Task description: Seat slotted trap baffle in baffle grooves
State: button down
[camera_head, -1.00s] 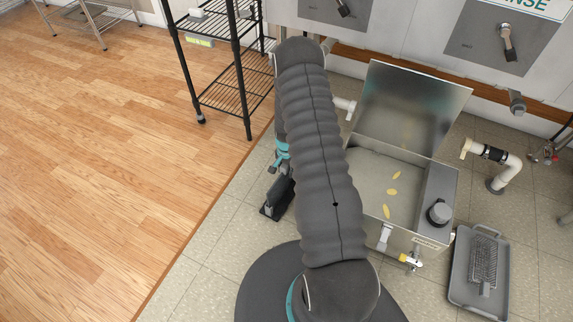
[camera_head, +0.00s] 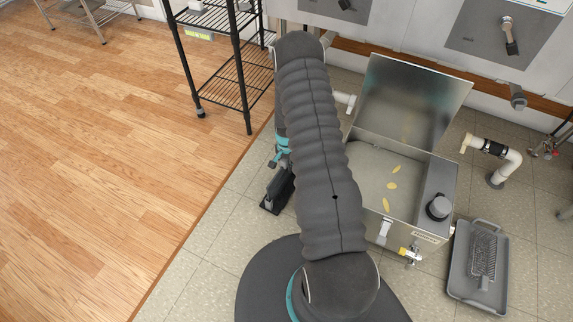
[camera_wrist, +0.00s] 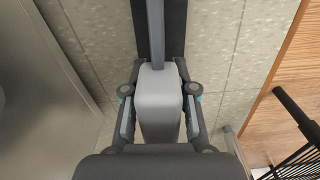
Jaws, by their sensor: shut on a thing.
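The slotted trap baffle (camera_head: 279,190) shows in the head view as a dark plate beside my arm, left of the open steel trap, above the tiles. In the wrist view it is a dark panel (camera_wrist: 177,35) with a paler central rib and a light grey grip block (camera_wrist: 158,105). My gripper (camera_wrist: 159,93) is shut on that block, one finger on each side; in the head view my arm mostly hides it. The steel trap (camera_head: 432,187) has its lid (camera_head: 415,100) raised. Grey liquid with several yellow scraps fills it. The baffle grooves and the baffle's slots cannot be made out.
A grey tray (camera_head: 456,270) with a wire rack or brush on it lies right of the trap. A white pipe (camera_head: 510,162) stands behind it. A black wire shelf (camera_head: 240,75) is at the back left. In the wrist view, a steel surface (camera_wrist: 40,110) is on the left.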

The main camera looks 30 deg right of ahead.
jog(key=shift+r+p, duration=0.7)
jog(key=shift+r, duration=0.9)
jog(key=shift+r+p, duration=0.45)
jog(key=shift+r, duration=2.5)
jog(key=shift+r, duration=0.5)
